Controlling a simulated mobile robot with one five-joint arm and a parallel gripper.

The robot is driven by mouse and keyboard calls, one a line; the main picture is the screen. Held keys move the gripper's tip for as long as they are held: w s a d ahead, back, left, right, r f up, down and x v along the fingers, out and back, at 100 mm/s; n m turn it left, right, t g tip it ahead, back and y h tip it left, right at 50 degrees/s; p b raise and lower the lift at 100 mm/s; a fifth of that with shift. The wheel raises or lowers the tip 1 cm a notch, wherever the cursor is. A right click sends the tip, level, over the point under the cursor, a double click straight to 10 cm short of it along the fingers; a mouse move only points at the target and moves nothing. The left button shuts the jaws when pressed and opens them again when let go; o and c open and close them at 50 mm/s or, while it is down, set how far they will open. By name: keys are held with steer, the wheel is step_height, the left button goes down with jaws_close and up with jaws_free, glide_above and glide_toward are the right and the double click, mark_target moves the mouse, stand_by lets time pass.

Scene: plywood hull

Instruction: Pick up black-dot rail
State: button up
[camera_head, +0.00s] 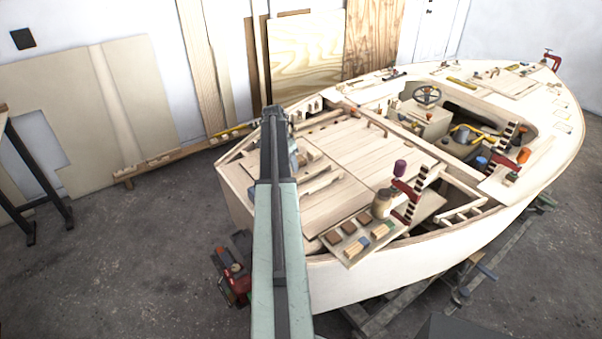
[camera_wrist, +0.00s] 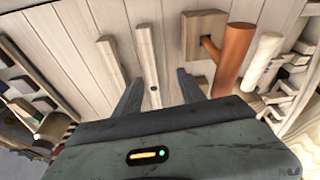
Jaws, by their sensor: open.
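The black-dot rail (camera_wrist: 146,50) is a pale wooden strip with a small black dot, lying on the planked deck in the wrist view. My gripper (camera_wrist: 160,76) is open, with one finger on each side of the rail. The rail's near end is hidden behind my gripper body. I cannot tell whether the fingers touch it. A second pale rail (camera_wrist: 111,62) lies to the left, outside the left finger. In the head view my arm covers much of this area, and I cannot tell which strip there has the dot.
A wooden block (camera_wrist: 203,38) with an orange-brown cylinder (camera_wrist: 233,60) beside it lies right of the right finger. A pale turned wooden piece (camera_wrist: 263,58) and slatted racks are farther right. The boat deck (camera_head: 375,150) has open planks right of my arm.

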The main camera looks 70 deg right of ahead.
mark_target(306, 173)
steer(key=shift+m, duration=0.6)
steer(key=s+d, duration=0.3)
steer(key=shift+d+r, duration=0.1)
steer(key=shift+d, duration=0.05)
steer(key=b+x, duration=0.5)
steer(key=s+b+x, duration=0.1)
steer(key=b+x, duration=0.1)
steer(key=x, duration=0.1)
steer(key=shift+b, duration=0.4)
steer(key=shift+a+r, duration=0.1)
steer(key=shift+a, duration=0.15)
steer(key=shift+c, duration=0.4)
jaws_close()
